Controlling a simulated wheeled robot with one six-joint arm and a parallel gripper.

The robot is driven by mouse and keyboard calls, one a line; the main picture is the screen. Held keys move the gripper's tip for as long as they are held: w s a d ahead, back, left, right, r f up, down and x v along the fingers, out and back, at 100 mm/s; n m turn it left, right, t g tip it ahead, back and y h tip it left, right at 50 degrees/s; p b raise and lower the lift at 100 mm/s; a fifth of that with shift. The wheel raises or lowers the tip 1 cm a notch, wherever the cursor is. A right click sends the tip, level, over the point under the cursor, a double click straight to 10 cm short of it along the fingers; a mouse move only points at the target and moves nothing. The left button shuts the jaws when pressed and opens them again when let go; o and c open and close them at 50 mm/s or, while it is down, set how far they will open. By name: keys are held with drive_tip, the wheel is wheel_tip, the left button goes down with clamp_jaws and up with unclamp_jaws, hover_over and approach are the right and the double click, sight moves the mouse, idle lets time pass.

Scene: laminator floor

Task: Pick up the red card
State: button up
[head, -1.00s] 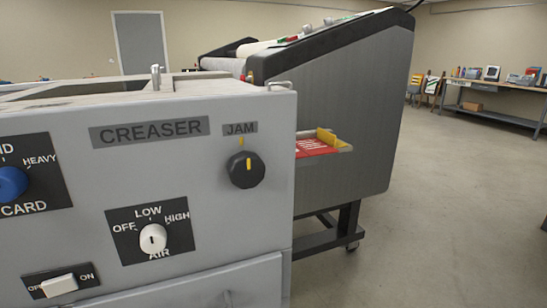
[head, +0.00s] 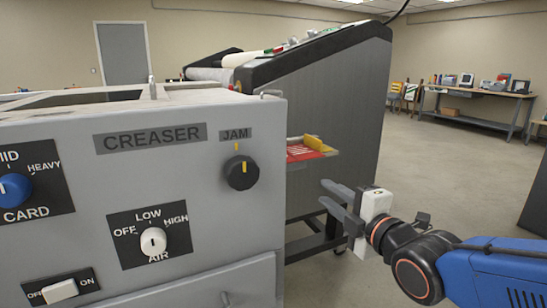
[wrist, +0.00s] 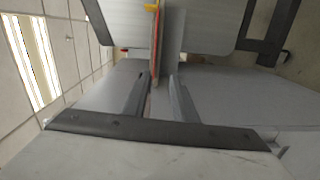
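The red card (head: 302,153) lies on a small shelf (head: 333,153) on the side of the grey machine, beside a yellow piece (head: 314,142). The creaser hides its left part in the head view. In the wrist view the card (wrist: 155,42) shows almost edge-on as a thin red strip. My gripper (head: 322,192) is open and empty, below and to the right of the card. In the wrist view its two fingers (wrist: 156,83) stand apart, with the strip lying ahead between them. No contact shows.
The creaser (head: 190,190) with its knobs fills the left front, its right edge close to the shelf. The grey machine (head: 335,110) stands on dark legs behind it. Floor (head: 420,165) is clear to the right, up to a bench (head: 475,98) at the back.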

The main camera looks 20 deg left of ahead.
drive_tip(key=w+a+n, duration=0.1)
drive_tip(key=w+a, duration=1)
drive_tip(key=a, duration=0.3)
drive_tip(key=shift+a+r+y, duration=0.25)
drive_tip(key=shift+r+y, duration=0.1)
drive_tip(key=shift+y, duration=0.05)
clamp_jaws()
